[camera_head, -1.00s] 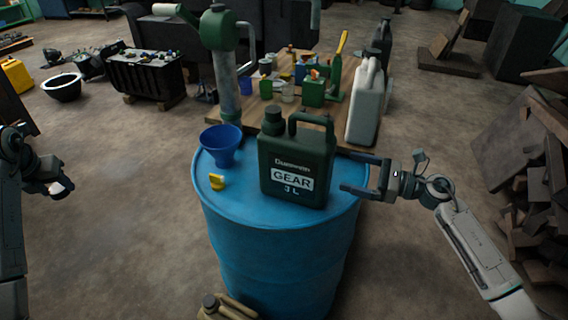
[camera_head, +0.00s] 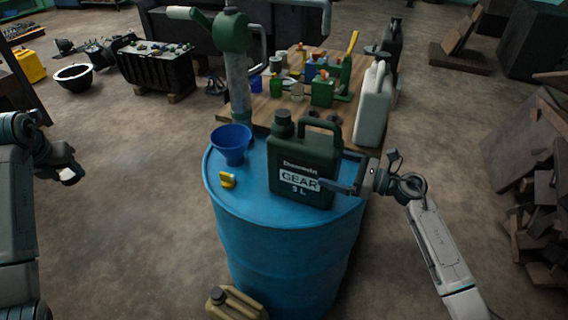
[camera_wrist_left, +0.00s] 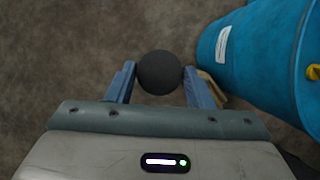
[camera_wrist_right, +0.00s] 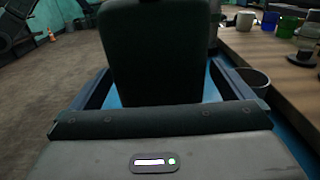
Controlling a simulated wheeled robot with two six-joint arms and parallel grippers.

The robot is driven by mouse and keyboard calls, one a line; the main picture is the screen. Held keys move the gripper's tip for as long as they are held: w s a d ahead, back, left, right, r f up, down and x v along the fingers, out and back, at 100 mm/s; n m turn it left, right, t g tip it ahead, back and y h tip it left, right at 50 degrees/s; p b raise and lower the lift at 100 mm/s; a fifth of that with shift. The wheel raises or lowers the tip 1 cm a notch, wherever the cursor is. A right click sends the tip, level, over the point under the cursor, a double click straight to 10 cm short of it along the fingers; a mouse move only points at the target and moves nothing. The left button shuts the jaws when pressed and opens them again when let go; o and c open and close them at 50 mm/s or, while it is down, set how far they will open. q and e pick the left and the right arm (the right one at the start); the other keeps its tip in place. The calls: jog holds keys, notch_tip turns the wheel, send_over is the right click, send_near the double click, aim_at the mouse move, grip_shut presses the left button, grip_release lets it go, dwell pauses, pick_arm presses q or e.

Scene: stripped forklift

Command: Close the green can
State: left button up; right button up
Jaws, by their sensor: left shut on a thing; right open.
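The green can (camera_head: 303,168), dark with a "GEAR 3 L" label, stands upright on the blue drum (camera_head: 290,235). Its neck (camera_head: 282,122) is at the upper left; I cannot tell whether its mouth is open. My left gripper (camera_head: 70,175) is far left of the drum, shut on a dark round thing (camera_wrist_left: 158,72), which looks like a cap. My right gripper (camera_head: 338,172) is open at the can's right side, one finger in front of its lower right edge. In the right wrist view the can (camera_wrist_right: 155,50) stands between the spread fingers; contact is unclear.
A blue funnel (camera_head: 231,142) and a small yellow piece (camera_head: 228,181) are on the drum left of the can. A pump (camera_head: 238,70) rises behind. A white canister (camera_head: 373,105) stands on the wooden table behind. A tan canister (camera_head: 236,303) is at the drum's foot.

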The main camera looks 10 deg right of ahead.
aim_at(319, 162)
pick_arm(q)
notch_tip(319, 162, up, 3)
jog(key=shift+f+p, duration=0.1)
jog(key=shift+p, duration=1.05)
pick_arm(e)
jog(key=x, duration=0.4)
jog(key=shift+w+a+f, duration=0.1)
jog(key=shift+w+a, duration=0.05)
jog(key=shift+a, duration=0.1)
jog(key=shift+c, duration=0.2)
jog(key=c, duration=1.8)
jog(key=shift+r, duration=0.3)
jog(key=shift+c, duration=0.4)
pick_arm(q)
jog(key=shift+w, duration=0.15)
pick_arm(e)
jog(key=shift+w, duration=0.15)
